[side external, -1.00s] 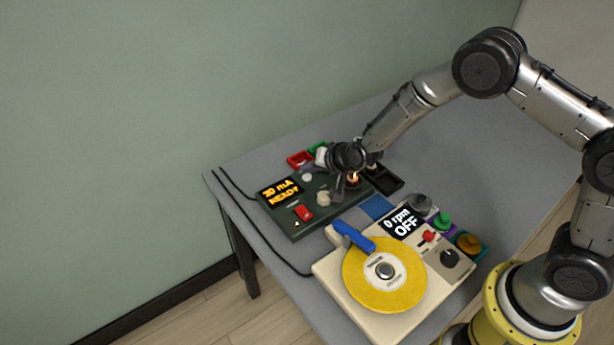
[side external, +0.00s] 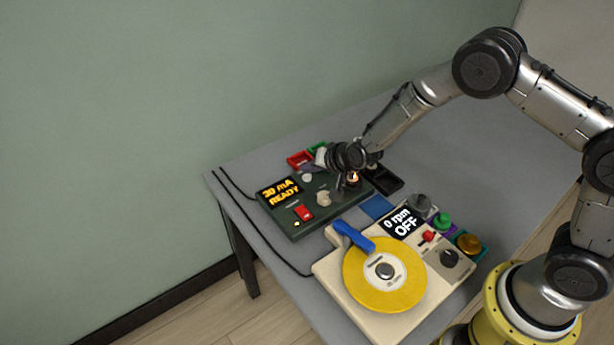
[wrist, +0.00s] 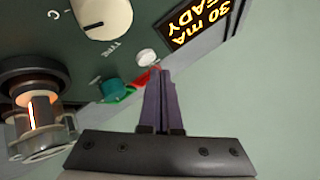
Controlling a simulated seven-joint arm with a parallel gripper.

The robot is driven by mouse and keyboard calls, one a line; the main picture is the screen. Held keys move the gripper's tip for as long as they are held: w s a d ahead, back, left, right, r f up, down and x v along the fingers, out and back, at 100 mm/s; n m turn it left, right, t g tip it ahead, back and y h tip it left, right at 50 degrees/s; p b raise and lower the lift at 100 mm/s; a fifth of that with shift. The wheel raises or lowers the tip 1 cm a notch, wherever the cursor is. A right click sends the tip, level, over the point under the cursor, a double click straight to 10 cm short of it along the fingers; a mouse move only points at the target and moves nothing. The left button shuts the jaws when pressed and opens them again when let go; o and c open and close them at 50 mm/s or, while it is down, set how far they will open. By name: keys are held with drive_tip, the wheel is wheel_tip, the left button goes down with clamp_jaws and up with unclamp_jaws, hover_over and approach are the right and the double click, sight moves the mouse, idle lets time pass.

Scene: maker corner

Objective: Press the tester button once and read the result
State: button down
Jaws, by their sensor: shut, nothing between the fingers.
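The tester (side external: 283,227) is a dark green box on the table. Its display (side external: 280,192) reads 30 mA READY in orange; part of it shows in the wrist view (wrist: 200,22). A small white round button (wrist: 147,57) sits near the display, with a teal cap (wrist: 115,88) close by. A beige TYPE knob (wrist: 105,16) and a red switch (side external: 304,213) are also on the panel. My gripper (wrist: 161,73) is shut and empty, its tips just beside the white button in the wrist view. I cannot tell whether they touch anything.
A glass lamp-like part (wrist: 40,115) glows orange beside my gripper. Red (side external: 299,159), green and black (side external: 385,178) trays stand behind the tester. A beige machine with a yellow disc (side external: 384,275) and a blue handle is in front, its display (side external: 403,223) reading 0 rpm OFF.

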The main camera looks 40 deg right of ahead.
sight(309, 182)
drive_tip(key=shift+f, duration=0.15)
drive_tip(key=shift+f, duration=0.3)
drive_tip(key=shift+f, duration=0.5)
idle(1.0)
drive_tip(key=shift+r, duration=0.9)
drive_tip(key=shift+r, duration=0.1)
drive_tip(key=shift+r, duration=2.4)
